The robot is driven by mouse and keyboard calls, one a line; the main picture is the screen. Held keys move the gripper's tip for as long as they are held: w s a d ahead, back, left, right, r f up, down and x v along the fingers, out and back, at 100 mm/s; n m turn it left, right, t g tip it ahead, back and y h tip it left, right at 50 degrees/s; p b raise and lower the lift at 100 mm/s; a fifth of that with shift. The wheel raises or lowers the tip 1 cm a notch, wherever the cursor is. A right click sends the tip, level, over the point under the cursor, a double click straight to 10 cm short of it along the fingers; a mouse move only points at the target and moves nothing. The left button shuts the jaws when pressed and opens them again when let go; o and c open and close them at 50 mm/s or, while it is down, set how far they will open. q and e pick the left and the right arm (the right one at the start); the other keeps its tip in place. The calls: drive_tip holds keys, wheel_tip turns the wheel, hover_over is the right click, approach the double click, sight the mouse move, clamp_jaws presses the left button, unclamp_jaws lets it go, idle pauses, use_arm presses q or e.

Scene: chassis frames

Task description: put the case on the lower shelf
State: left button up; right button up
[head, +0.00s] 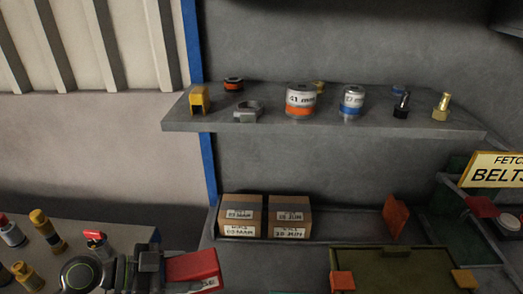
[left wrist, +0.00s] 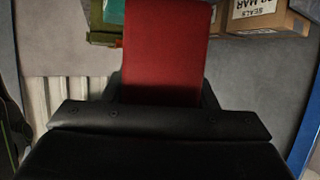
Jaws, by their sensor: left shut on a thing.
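A red case (head: 192,266) with a white label on its front edge is at the bottom left of the head view. My left gripper (head: 160,268) is shut on it and holds it in front of the shelves. In the left wrist view the red case (left wrist: 165,50) stands out between the fingers (left wrist: 162,92). The lower shelf (head: 340,224) is behind and to the right, with bare room between the cardboard boxes and an orange-red piece. My right gripper is not in view.
Two stacks of cardboard boxes (head: 265,216) fill the lower shelf's left end. An orange-red upright piece (head: 396,217) stands farther right. An olive box with orange corners (head: 400,262) sits in front. The upper shelf (head: 225,122) holds cans and fittings. A side table (head: 125,238) carries bottles.

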sight(214, 282)
use_arm(q)
drive_tip(key=a+r+n+t+y, duration=0.1)
drive_tip(key=a+r+n+t, duration=0.1)
drive_tip(key=a+r, duration=0.1)
drive_tip(key=shift+s+a+r+n+t, duration=0.2)
drive_tip(key=shift+n+t, duration=0.1)
drive_tip(key=shift+t, duration=0.1)
drive_tip(key=shift+a+r+n+t+y, duration=0.2)
drive_tip(key=shift+r+n+t+y, duration=0.1)
drive_tip(key=shift+r, duration=0.2)
idle(0.3)
drive_tip(key=shift+w+d+f, duration=0.15)
drive_tip(key=shift+d+f, duration=0.1)
drive_tip(key=shift+f, duration=0.2)
drive_tip(key=d+f+m+g, duration=0.1)
drive_tip(key=d+m+g, duration=0.1)
drive_tip(key=d+f+m+g+h, duration=0.1)
drive_tip(key=d+f+m+g, duration=0.1)
drive_tip(key=d+f+m+g+h, duration=0.1)
drive_tip(key=d+g, duration=0.1)
drive_tip(key=d, duration=0.1)
drive_tip(key=shift+s+f+m, duration=0.25)
drive_tip(key=shift+f+m, duration=0.15)
drive_tip(key=shift+s+d+f+m+g+h, duration=0.1)
drive_tip(key=shift+s+d+m+g+h, duration=0.25)
drive_tip(key=shift+g, duration=0.25)
drive_tip(key=shift+w, duration=0.15)
drive_tip(key=shift+f, duration=0.1)
